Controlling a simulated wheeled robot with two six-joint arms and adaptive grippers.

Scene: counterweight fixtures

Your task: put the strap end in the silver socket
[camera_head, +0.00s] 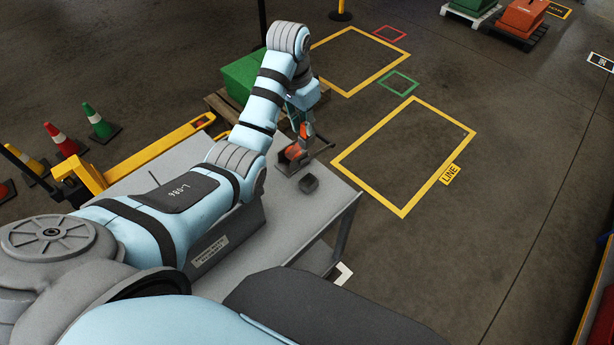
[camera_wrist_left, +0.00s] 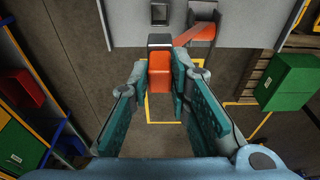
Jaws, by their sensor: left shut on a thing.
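My left gripper (camera_head: 303,122) is above the far end of the grey table. In the left wrist view its teal fingers (camera_wrist_left: 160,68) are shut on the orange strap end (camera_wrist_left: 160,82), which has a grey metal tip. An orange strap (camera_wrist_left: 192,34) runs from beside the tip to a dark grey holder on the table; the orange also shows in the head view (camera_head: 293,152). A small grey block (camera_head: 309,183) with a square recess, seemingly the socket, sits near the table edge, apart from the strap end; it also shows in the wrist view (camera_wrist_left: 159,13). My right gripper is not in view.
The grey table (camera_head: 330,215) is mostly bare near the block. A green box (camera_head: 241,75) on a pallet stands behind the arm. A yellow pallet jack (camera_head: 150,150) and cones (camera_head: 98,122) are at left. Yellow floor frames (camera_head: 402,212) mark open floor at right.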

